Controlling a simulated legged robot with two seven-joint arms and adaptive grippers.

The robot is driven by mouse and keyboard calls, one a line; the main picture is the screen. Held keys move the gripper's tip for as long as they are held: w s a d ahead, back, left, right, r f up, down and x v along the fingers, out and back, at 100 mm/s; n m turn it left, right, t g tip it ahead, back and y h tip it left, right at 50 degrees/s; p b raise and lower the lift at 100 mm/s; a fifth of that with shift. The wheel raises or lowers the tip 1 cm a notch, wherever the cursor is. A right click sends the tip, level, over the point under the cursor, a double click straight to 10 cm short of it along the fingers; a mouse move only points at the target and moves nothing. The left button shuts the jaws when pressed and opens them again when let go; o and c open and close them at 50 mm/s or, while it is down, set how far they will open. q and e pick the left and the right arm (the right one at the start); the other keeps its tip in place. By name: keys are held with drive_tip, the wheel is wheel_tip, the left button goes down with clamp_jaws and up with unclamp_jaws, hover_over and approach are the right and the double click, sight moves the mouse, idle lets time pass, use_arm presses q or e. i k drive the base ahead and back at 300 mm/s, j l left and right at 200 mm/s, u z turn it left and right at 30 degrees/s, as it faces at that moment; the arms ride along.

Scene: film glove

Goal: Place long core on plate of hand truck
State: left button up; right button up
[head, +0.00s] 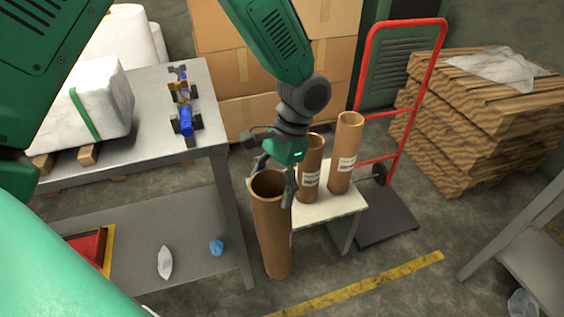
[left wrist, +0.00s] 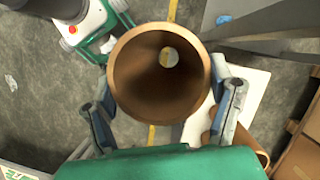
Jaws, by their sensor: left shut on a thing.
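The long core (head: 274,238) is a brown cardboard tube, upright in the head view in front of a small white stool. My left gripper (head: 271,184) is shut on its upper end, with one finger on each side of the rim. In the left wrist view the left gripper (left wrist: 160,100) has the round open mouth of the long core (left wrist: 127,88) between its fingers. I cannot tell whether the core's lower end touches the floor. The red hand truck (head: 411,118) stands right of the stool, its dark plate (head: 390,227) flat on the floor and bare. My right gripper is not in view.
Two labelled cores (head: 346,150) stand on the white stool (head: 318,210), between the long core and the hand truck plate. A grey workbench (head: 170,167) is close on the left. Stacked cardboard (head: 470,130) is at the right. Floor before the plate is clear.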

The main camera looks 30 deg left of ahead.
sight(378, 214)
drive_tip(key=i+l+z, duration=0.1)
drive_tip(key=i+z, duration=0.2)
drive_tip(key=i, duration=0.55)
drive_tip(key=i+j+z, duration=0.1)
drive_tip(key=i+z, duration=0.2)
drive_tip(key=i, duration=0.55)
